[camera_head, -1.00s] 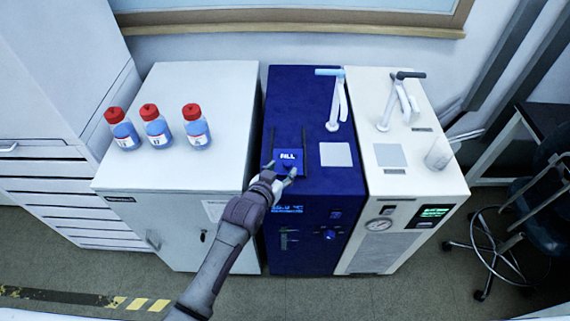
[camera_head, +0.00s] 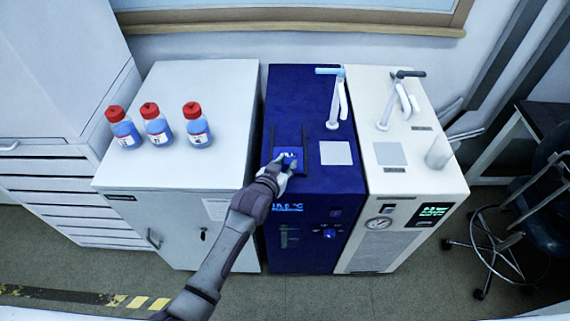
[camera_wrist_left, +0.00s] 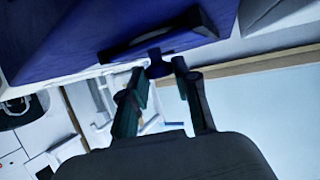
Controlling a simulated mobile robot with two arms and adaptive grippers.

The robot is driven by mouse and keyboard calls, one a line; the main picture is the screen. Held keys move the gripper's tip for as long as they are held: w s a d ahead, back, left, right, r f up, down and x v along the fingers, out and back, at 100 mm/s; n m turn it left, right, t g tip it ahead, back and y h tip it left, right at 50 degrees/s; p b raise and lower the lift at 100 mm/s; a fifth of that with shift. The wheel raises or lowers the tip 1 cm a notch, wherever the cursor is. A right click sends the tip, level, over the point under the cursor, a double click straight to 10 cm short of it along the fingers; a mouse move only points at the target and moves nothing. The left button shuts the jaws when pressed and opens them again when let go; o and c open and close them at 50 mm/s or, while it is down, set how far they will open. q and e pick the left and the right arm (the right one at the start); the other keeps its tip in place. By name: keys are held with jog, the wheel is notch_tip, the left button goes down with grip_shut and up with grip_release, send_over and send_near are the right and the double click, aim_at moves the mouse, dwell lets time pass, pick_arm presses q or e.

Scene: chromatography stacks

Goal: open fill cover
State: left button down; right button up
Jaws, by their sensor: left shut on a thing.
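The fill cover (camera_head: 291,153) is a small blue lid with white lettering, between two dark rails on top of the blue unit (camera_head: 305,95). My left gripper (camera_head: 280,165) reaches over the unit's front edge and is shut on the cover's near side, hiding part of the lettering. In the left wrist view, a dark blue tab (camera_wrist_left: 159,66) sits between the fingertips of my left gripper (camera_wrist_left: 162,78). How far the cover is lifted is hard to tell. My right gripper is not in view.
A white unit (camera_head: 390,185) stands against the blue unit's right side. A grey cabinet (camera_head: 180,85) on the left carries three red-capped bottles (camera_head: 157,128). A stool (camera_head: 500,240) stands at right.

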aim_at(285, 152)
pick_arm(q)
jog(key=shift+w+f+b, duration=0.15)
jog(key=shift+w+b, duration=0.2)
jog(key=shift+w, duration=0.05)
jog(key=w+b, duration=0.4)
jog(key=w, duration=0.3)
jog(key=shift+f, duration=0.15)
jog(key=shift+w, duration=0.25)
jog(key=shift+r, duration=0.25)
jog(key=c, duration=0.9)
grip_release()
